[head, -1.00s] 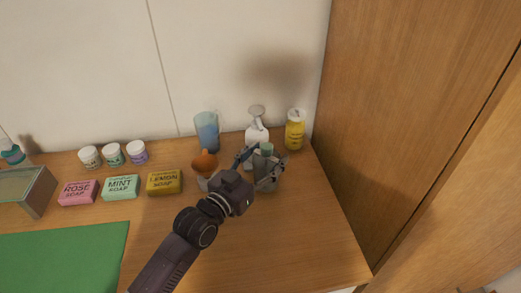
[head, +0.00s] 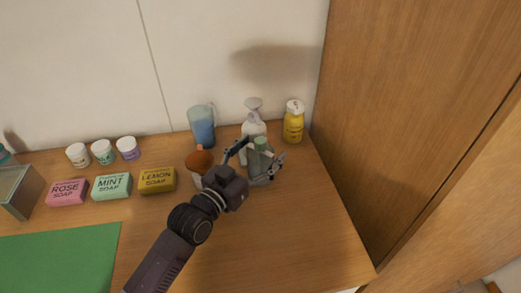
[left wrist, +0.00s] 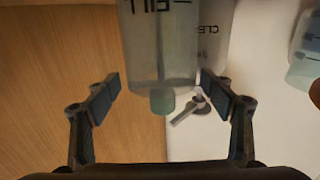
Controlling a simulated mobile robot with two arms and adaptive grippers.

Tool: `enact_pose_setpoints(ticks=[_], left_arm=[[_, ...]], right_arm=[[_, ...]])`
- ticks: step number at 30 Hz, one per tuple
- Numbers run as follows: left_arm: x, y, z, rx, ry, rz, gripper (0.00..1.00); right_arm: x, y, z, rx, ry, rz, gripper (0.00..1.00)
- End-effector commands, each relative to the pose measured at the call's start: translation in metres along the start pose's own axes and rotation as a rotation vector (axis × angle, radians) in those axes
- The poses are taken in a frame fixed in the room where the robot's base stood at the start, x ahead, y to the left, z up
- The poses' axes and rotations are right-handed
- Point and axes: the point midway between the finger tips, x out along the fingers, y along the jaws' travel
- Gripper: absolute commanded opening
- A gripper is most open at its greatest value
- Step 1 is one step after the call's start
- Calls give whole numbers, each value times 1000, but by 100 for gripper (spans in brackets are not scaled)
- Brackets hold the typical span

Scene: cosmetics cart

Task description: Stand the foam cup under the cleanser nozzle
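The white cleanser bottle (head: 253,127) with its nozzle stands against the back wall; in the left wrist view its nozzle (left wrist: 195,105) shows upside down. My left gripper (head: 259,156) is open around a translucent grey-green bottle (head: 262,168) with a green cap and lettering ending in "FILL"; this bottle (left wrist: 160,45) fills the middle of the left wrist view. The fingers lie close to its sides; contact is hard to tell. A blue cup (head: 202,127) stands left of the cleanser. I cannot tell for certain which item is the foam cup. My right gripper is not in view.
An orange-brown and white item (head: 199,163) stands just left of my gripper. A yellow bottle (head: 293,125) stands at the back right. Soaps (head: 112,186) and small jars (head: 103,152) line the left. The front right counter (head: 295,240) is clear, beside a wooden panel (head: 400,130).

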Motion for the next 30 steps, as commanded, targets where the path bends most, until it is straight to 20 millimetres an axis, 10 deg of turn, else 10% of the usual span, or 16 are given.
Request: enact_pose_setpoints(ticks=[11,30], left_arm=[[-9,-1,0,1,0,-1,75],[-115,0,0,1,0,0,75]], right_arm=[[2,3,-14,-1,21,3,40],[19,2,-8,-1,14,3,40]])
